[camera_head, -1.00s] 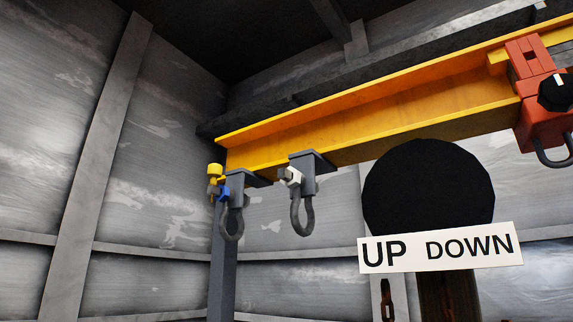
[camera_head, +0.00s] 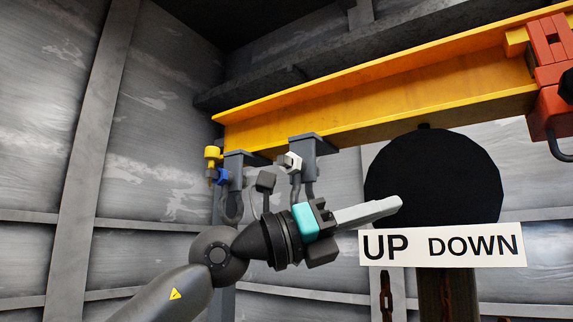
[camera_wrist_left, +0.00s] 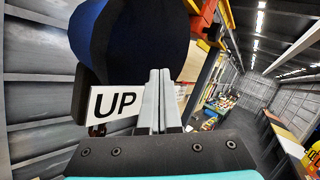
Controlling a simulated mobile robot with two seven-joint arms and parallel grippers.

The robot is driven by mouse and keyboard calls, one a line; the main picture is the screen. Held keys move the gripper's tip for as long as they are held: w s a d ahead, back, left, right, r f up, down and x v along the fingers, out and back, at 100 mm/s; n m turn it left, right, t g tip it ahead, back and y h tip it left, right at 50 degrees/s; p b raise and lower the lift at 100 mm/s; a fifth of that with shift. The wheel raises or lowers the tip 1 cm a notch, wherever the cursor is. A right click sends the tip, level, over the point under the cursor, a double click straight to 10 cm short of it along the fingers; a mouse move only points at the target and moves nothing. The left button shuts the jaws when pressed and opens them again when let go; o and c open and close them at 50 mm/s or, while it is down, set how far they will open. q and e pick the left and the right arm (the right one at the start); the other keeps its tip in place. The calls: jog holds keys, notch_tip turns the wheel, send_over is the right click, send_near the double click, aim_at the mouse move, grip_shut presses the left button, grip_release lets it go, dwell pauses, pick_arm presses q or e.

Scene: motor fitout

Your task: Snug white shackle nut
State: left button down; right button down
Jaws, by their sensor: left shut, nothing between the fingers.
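The white shackle nut (camera_head: 291,161) sits on the grey shackle bracket (camera_head: 308,147) under the yellow beam, nearer the middle of the head view. Its shackle (camera_head: 296,187) hangs below, partly hidden by my left arm. My left gripper (camera_head: 398,203) is shut and empty. It is to the right of and below the white nut, clear of it, with its fingers pointing right across the front of the black disc. In the left wrist view the closed fingers (camera_wrist_left: 160,78) point toward the black disc and the sign. The nut is not in that view. My right gripper is not in view.
A second shackle with a blue nut (camera_head: 221,176) and a yellow part (camera_head: 212,154) hangs at the left. The yellow beam (camera_head: 380,100) runs above. A red trolley (camera_head: 553,80) is at the right. The black disc (camera_head: 432,180) and UP DOWN sign (camera_head: 442,245) stand near my fingers.

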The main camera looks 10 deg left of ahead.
pick_arm(q)
jog(key=w+a+r+t+y, duration=0.2)
jog(key=a+r+t+y, duration=0.2)
jog(key=a+r+y, duration=0.25)
jog(key=n+t+y, duration=0.4)
jog(key=y, duration=0.3)
send_near(286, 155)
jog(key=w+r, duration=0.2)
jog(key=w, duration=0.2)
jog(key=a+p+x, duration=0.1)
jog(key=p+x, duration=0.2)
jog(key=x, duration=0.3)
jog(key=shift+w, duration=0.35)
jog(key=shift+d+f+b, duration=0.25)
jog(key=shift+b, duration=0.1)
jog(key=shift+s+d+b, duration=0.15)
jog(key=shift+d+b, duration=0.2)
jog(key=shift+s+d+b, duration=0.2)
jog(key=shift+d+b, duration=0.15)
jog(key=shift+d, duration=0.2)
jog(key=shift+s+d+f+b, duration=0.1)
jog(key=shift+d+b, duration=0.15)
jog(key=shift+b, duration=0.1)
